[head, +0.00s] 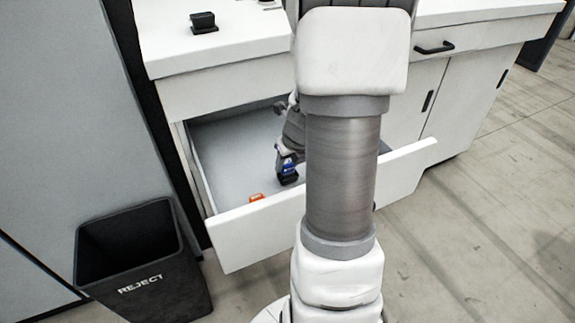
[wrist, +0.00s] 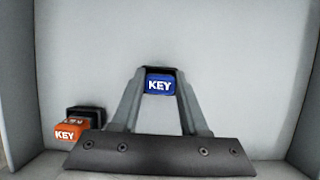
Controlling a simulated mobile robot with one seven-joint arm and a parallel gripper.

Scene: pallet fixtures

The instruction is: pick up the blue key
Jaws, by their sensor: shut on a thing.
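The blue key (wrist: 160,85) has white "KEY" lettering and sits between the fingertips of my gripper (wrist: 158,80) in the wrist view. My gripper is shut on it. My arm hides part of the drawer. I cannot tell whether the key touches the drawer floor.
An orange key (wrist: 72,132) with a black part lies near the drawer's wall, left of my gripper; it also shows in the head view (head: 256,197). A black bin marked REJECT (head: 140,265) stands left of the drawer. A black object (head: 203,22) sits on the counter.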

